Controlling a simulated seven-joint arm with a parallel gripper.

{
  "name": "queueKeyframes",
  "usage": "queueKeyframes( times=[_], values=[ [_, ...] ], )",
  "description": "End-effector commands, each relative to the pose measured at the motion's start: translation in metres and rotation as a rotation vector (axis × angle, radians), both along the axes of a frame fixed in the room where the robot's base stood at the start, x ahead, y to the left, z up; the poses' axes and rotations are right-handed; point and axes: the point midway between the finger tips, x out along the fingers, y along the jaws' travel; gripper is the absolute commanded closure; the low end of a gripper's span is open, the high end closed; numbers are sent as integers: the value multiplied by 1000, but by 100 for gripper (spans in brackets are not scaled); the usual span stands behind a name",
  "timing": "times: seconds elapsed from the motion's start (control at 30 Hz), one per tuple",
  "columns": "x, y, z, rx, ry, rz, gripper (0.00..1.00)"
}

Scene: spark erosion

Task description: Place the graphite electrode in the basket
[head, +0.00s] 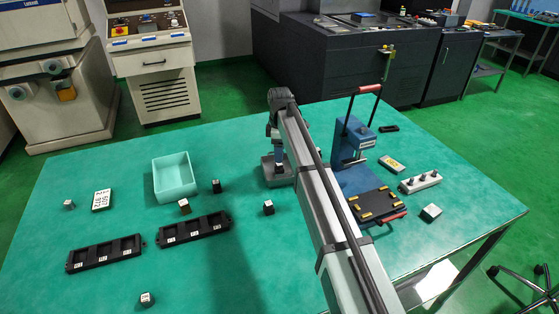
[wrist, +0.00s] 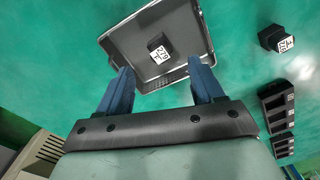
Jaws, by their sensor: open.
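A dark block with a white printed label, like a graphite electrode (wrist: 160,48), sits inside a shallow grey walled basket (wrist: 205,27) in the wrist view. My gripper (wrist: 160,68) is open, its two blue fingers apart, with the block just beyond the fingertips and no finger visibly touching it. In the head view my gripper (head: 278,157) points down over the grey basket (head: 266,177), and the block in it is hidden. Another dark labelled block (wrist: 275,38) lies outside the basket in the wrist view; it appears to be the block (head: 268,208) in the head view.
A teal bin (head: 158,189) stands left of my gripper, with small blocks (head: 216,186) beside it. Two black slotted racks (head: 195,229) lie in front; they show in part in the wrist view (wrist: 266,95). A blue press (head: 358,143) with a red handle stands right, behind my arm.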

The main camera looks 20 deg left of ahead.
Motion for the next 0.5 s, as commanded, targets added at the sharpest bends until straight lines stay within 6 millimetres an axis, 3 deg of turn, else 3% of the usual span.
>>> queueKeyframes(
  times=[0.2, 0.5],
  values=[
    [1, 0, 34, 0, -1, 0, 33],
    [0, 0, 49, 0, 1, 0, 33]
  ],
)
